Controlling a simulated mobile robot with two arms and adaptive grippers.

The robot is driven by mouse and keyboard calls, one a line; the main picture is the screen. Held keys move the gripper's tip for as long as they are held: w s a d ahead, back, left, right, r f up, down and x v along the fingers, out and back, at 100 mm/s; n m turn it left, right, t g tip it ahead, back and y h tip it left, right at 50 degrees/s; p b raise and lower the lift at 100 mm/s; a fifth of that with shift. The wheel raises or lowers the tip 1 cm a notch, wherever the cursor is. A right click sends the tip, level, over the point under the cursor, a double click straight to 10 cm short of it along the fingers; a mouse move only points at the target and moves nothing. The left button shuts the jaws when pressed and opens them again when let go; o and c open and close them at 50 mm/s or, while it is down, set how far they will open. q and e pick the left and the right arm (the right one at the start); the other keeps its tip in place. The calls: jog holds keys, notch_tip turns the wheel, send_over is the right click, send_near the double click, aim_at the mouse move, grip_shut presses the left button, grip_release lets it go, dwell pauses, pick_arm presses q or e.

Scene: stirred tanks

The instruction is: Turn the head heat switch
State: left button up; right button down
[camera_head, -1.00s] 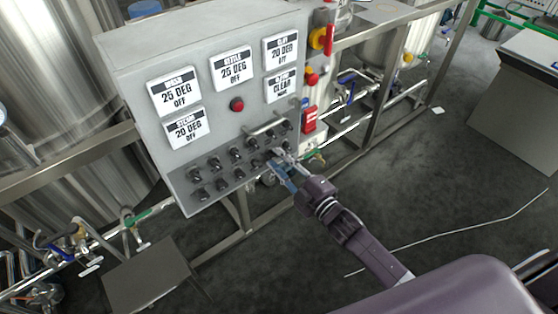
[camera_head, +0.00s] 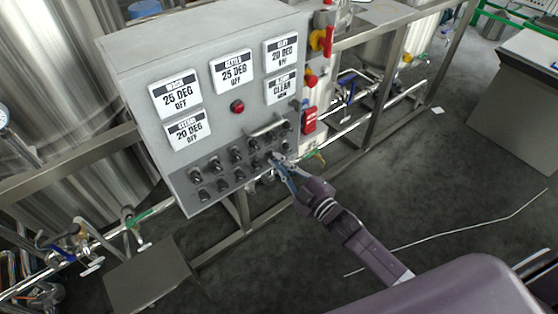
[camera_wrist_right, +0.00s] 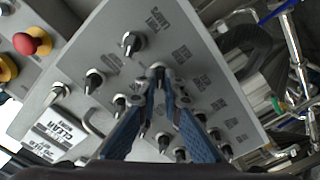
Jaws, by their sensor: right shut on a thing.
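The grey control panel (camera_head: 225,130) carries rows of black rotary switches in its lower part. My right gripper (camera_head: 277,160) is at the right end of these rows. In the right wrist view, the blue fingers of my right gripper (camera_wrist_right: 160,76) are shut on one black switch (camera_wrist_right: 158,68), with its base just showing at the tips. The lettering by the switches is too small or turned to read, so I cannot tell which one is the head heat switch. My left gripper is not in view.
A metal handle bar (camera_head: 265,127) sits just above the switches. A red button (camera_head: 237,106) and several white displays (camera_head: 175,92) are higher up. Other switches (camera_wrist_right: 132,42) stand close around the fingers.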

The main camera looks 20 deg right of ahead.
jog(key=m+p, duration=0.1)
jog(key=m, duration=0.4)
dwell(0.5)
jog(key=c, duration=2.1)
grip_release()
jog(key=shift+s, duration=0.1)
jog(key=v, duration=1.2)
